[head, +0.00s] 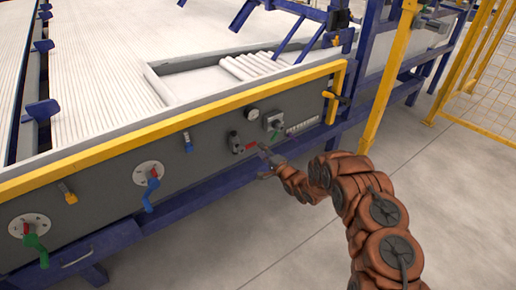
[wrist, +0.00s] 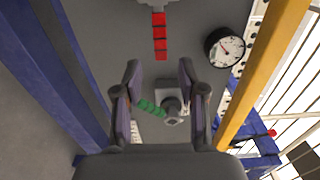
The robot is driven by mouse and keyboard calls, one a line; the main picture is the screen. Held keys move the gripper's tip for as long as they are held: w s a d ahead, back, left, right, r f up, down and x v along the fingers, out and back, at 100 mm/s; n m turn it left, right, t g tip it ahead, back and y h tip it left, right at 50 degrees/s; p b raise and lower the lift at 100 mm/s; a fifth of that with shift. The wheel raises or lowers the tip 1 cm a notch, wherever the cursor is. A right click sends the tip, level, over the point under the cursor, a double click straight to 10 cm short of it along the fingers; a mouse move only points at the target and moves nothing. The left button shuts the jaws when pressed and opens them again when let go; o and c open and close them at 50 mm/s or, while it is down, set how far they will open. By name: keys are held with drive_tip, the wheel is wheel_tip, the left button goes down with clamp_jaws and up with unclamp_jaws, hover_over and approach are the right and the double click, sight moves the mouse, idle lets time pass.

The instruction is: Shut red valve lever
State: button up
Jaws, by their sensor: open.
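The red valve lever (head: 251,147) is a short red handle on the grey panel, extending right from a dark fitting (head: 235,142). In the wrist view the red lever (wrist: 160,36) shows as red segments below a grey fitting at the top edge. My gripper (head: 264,158) is in front of the panel, just below and right of the lever. In the wrist view my gripper's fingers (wrist: 160,75) are spread with nothing between them, and the lever lies beyond the tips. Contact is not visible.
Blue (head: 151,190) and green (head: 36,243) valve handles are farther left. A yellow rail (head: 180,128) runs above the panel, a yellow post (head: 388,80) stands right. Open floor (head: 300,250) lies in front.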

drive_tip(key=v, duration=0.6)
drive_tip(key=shift+s, duration=0.1)
idle(0.6)
